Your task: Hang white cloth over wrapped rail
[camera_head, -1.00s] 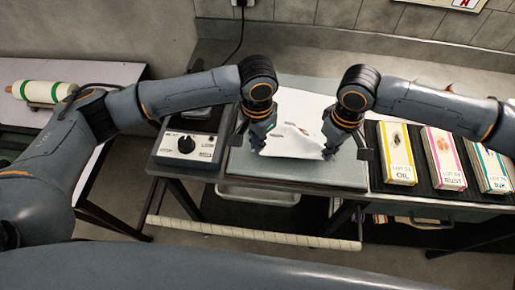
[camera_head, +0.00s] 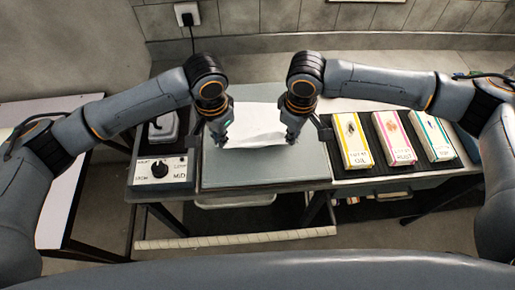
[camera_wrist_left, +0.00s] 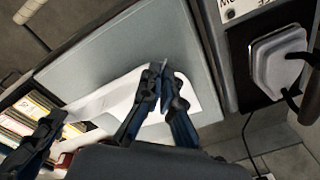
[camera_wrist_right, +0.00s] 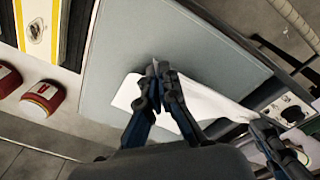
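The white cloth (camera_head: 256,126) spans between my two grippers above the rear part of the grey board on the table. My left gripper (camera_head: 219,138) is shut on one side of the cloth; its pinched tips also show in the left wrist view (camera_wrist_left: 164,70). My right gripper (camera_head: 292,137) is shut on the other side, and its tips meet at the cloth in the right wrist view (camera_wrist_right: 160,68). The wrapped rail (camera_head: 235,239) runs low along the table's front, below the tabletop, with nothing on it.
The grey board (camera_head: 265,172) is bare in front of the cloth. A control box with a dial (camera_head: 160,170) stands left. Yellow (camera_head: 352,142), pink (camera_head: 393,138) and teal (camera_head: 431,136) boxes lie right on a dark mat. A white tray (camera_head: 236,201) sits under the table.

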